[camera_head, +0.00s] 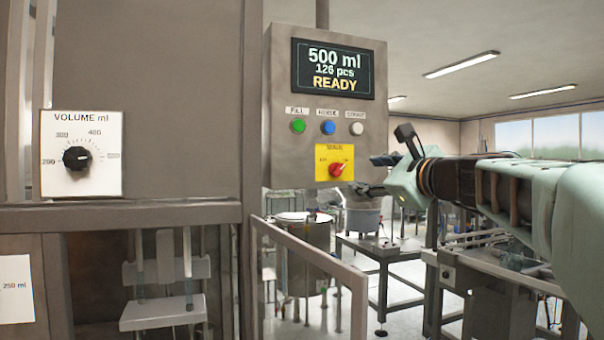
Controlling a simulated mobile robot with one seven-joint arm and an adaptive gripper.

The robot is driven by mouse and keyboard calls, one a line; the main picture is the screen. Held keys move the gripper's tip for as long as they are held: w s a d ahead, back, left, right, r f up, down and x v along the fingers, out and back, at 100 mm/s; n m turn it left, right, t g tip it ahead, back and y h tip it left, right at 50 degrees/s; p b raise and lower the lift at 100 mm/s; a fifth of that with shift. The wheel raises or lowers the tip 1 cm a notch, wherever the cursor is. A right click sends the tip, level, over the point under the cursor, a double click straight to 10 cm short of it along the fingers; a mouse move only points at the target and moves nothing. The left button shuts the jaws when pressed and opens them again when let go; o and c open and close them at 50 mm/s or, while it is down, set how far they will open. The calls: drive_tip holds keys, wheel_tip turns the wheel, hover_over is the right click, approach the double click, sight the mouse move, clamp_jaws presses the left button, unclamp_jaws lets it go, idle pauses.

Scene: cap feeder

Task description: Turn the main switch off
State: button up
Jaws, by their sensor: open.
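The main switch (337,169) is a red rotary knob on a yellow square plate, low on the grey control panel (283,150). Its handle appears to slant; its exact setting is too small to read. My gripper (372,174) is open and empty, just right of the switch at about its height. My arm reaches in from the right edge. The fingers look close to the panel's right side; I cannot tell how far in front of it they are.
The panel screen (333,70) reads 500 ml, 126 pcs, READY. Green (298,126), blue (328,128) and white (357,129) buttons sit above the switch. A volume dial (77,158) is at left. A railing (310,254) and a metal vessel (305,262) stand below.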

sight(341, 171)
drive_tip(key=p+x, duration=0.2)
drive_tip(key=x, duration=0.9)
drive_tip(key=shift+w+r+p, duration=0.1)
drive_tip(key=shift+w+p, duration=0.05)
drive_tip(key=shift+p, duration=0.15)
drive_tip(key=c, duration=1.1)
drive_tip(key=shift+c, duration=0.2)
